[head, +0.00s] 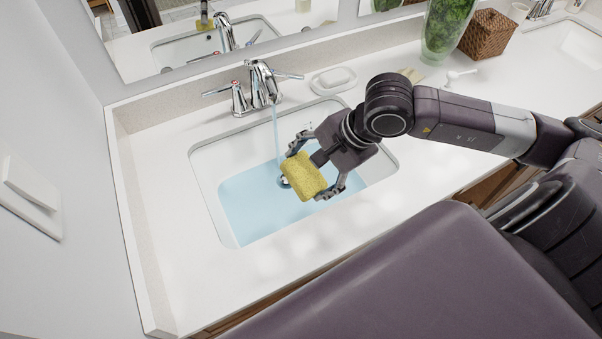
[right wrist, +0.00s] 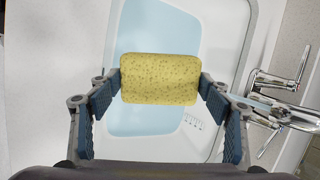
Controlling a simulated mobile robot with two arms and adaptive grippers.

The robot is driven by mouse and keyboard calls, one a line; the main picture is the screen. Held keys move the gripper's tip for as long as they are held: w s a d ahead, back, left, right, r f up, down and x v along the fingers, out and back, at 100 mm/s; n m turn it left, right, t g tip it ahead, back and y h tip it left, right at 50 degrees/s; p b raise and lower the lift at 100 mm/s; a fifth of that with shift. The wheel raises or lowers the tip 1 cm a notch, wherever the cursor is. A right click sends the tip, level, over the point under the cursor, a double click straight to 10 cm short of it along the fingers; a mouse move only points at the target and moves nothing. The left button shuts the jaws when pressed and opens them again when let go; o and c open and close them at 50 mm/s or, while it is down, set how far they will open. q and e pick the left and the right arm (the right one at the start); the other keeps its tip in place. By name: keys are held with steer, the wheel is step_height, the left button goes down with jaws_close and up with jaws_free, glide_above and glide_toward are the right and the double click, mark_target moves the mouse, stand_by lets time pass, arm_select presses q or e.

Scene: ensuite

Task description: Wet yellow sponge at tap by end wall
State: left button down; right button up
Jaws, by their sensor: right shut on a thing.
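The yellow sponge (head: 303,176) is held over the sink (head: 236,222) by my right gripper (head: 318,174). In the right wrist view the sponge (right wrist: 159,79) sits across between the two fingers (right wrist: 160,85), which touch its short ends. The chrome tap (head: 262,84) stands at the sink's back edge by the end wall, and a thin stream of water (head: 276,130) falls from it. The stream comes down behind and left of the sponge; I cannot tell whether it touches it. Pale blue water (head: 250,205) lies in the basin. My left gripper is not in view.
A soap dish with white soap (head: 333,80) stands right of the tap. A glass vase with green leaves (head: 447,30) and a woven basket (head: 487,34) are further right. The counter (head: 165,200) left of the sink is clear. A mirror (head: 190,35) lines the back.

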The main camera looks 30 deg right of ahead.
mark_target(319, 172)
steer(key=d+f+m, duration=0.1)
steer(key=f+m+t+h+b, duration=0.1)
steer(key=f, duration=0.1)
steer(key=shift+w+d+m, duration=0.2)
steer(key=shift+d+m, duration=0.2)
steer(key=shift+w+d, duration=0.1)
steer(key=shift+w, duration=0.05)
steer(key=shift+w+f+p, duration=0.25)
steer(key=shift+w+p, duration=0.2)
steer(key=shift+w, duration=0.8)
steer(key=shift+w+f+p, duration=0.25)
steer(key=shift+w+p, duration=0.2)
steer(key=shift+w, duration=0.8)
steer(key=w+f+b, duration=0.2)
steer(key=w, duration=0.6)
steer(key=shift+w+a, duration=0.2)
steer(key=shift+w, duration=0.2)
